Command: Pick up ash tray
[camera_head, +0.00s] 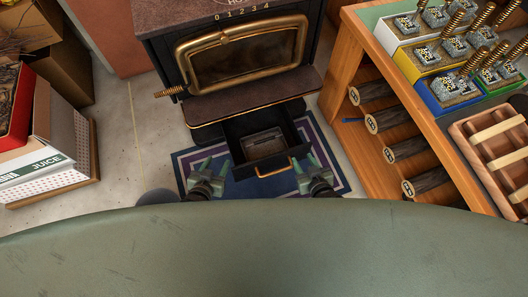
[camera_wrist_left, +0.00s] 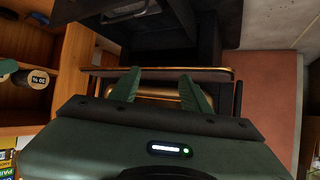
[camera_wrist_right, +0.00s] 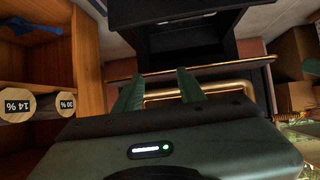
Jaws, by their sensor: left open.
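The ash tray is a dark drawer (camera_head: 238,128) pulled out of the bottom of the black stove. A grey metal piece (camera_head: 263,143) lies inside it, and a brass handle (camera_head: 275,171) is on its front. My left gripper (camera_head: 214,166) is open and empty, to the left of the drawer and apart from it. My right gripper (camera_head: 306,166) is to the right of the drawer; its fingers are apart and empty. The open fingers show in the left wrist view (camera_wrist_left: 160,88) and the right wrist view (camera_wrist_right: 160,88). Black drawer-like surfaces top both wrist views.
The stove (camera_head: 240,70) stands behind the drawer, over a blue patterned mat (camera_head: 225,185). A wooden shelf unit (camera_head: 440,130) with logs and boxes is close on the right.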

